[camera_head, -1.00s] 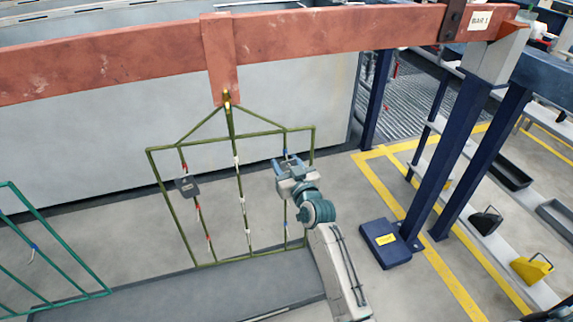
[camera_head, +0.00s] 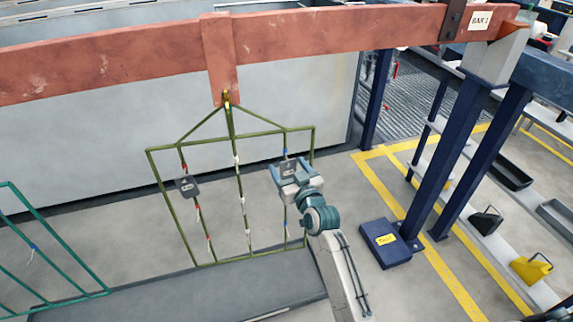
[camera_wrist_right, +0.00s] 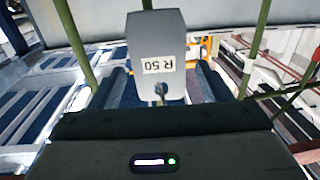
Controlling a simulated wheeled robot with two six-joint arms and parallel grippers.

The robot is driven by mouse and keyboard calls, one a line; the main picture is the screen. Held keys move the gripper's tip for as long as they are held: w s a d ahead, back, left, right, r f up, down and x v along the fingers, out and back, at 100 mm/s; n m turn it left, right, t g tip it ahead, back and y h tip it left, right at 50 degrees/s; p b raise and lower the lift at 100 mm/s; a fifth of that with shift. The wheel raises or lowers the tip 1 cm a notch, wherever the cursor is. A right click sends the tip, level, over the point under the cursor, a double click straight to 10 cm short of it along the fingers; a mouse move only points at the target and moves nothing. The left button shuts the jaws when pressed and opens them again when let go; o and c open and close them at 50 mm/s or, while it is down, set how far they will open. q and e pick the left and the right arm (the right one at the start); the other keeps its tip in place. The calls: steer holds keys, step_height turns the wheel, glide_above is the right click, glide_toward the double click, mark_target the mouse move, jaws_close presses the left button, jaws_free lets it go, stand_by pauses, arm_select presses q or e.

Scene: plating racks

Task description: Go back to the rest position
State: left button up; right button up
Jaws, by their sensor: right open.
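The olive-green rack (camera_head: 240,197) hangs from the red bar (camera_head: 120,62). A grey tag-like plate (camera_head: 289,166) hangs on its right-hand rod, and another grey plate (camera_head: 187,187) hangs on its left-hand rod. My right gripper (camera_head: 286,176) is open just in front of and below the right plate. In the right wrist view the grey plate (camera_wrist_right: 156,38) carries a label that reads "R 50" upside down. It hangs between and beyond the open blue fingers, and I see no finger touching it. My left gripper is out of view.
A second, teal rack (camera_head: 50,245) stands at the left. A blue post (camera_head: 445,160) with a blue foot block (camera_head: 385,243) is to the right of my arm. Yellow floor lines and shelves with bins (camera_head: 532,268) lie farther right.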

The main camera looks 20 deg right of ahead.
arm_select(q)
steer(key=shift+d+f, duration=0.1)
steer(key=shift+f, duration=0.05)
arm_select(e)
steer(key=s, duration=0.8)
steer(key=shift+s+d, duration=0.4)
steer(key=shift+d, duration=0.05)
